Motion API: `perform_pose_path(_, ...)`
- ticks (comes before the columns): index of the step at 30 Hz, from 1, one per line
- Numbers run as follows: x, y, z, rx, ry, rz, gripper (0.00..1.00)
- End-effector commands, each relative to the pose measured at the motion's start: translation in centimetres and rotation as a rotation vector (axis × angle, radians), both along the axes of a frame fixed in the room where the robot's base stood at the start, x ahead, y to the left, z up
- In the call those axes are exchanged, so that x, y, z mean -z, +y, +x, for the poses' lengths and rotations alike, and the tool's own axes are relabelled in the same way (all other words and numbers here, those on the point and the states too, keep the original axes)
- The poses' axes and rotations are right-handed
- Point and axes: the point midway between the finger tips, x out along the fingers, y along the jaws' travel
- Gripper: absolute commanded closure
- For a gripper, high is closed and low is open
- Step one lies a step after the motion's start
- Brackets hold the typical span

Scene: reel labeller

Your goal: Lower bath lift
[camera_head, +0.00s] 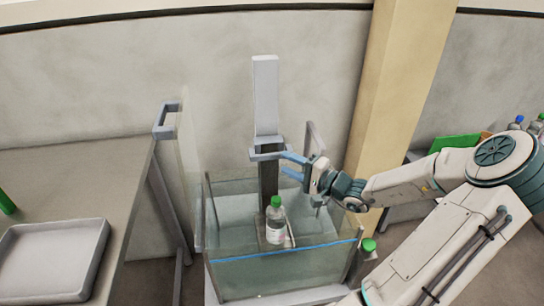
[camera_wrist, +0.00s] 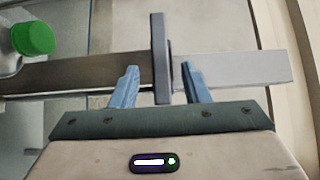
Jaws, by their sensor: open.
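The bath lift has an upright pale column (camera_head: 266,95) with a dark lower rail (camera_head: 268,175) and a grey crossbar handle (camera_head: 262,154). A clear bottle with a green cap (camera_head: 276,225) stands upright low on the lift, inside the glass bath (camera_head: 285,272). My gripper (camera_head: 285,165) is open at the handle's right side, its blue fingers pointing left. In the wrist view the handle (camera_wrist: 158,45) runs between my open fingers (camera_wrist: 160,85), with a gap on each side. The bottle's green cap (camera_wrist: 34,37) shows at the upper left there. The lift's base is hard to make out.
A counter with a grey tray (camera_head: 52,262) stands at left. A clear panel with a grey handle (camera_head: 168,120) stands left of the bath. A yellow pillar (camera_head: 398,75) rises behind my arm. Bottles (camera_head: 536,125) stand at far right.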

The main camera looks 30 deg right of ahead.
Motion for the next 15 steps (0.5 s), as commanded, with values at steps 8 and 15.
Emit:
perform_pose_path(8, 0.0, 2.5, 4.4, -0.002, -0.001, 0.003, 0.58)
perform_pose_path(15, 0.0, 3.2, 5.7, 0.000, 0.000, 0.001, 0.58)
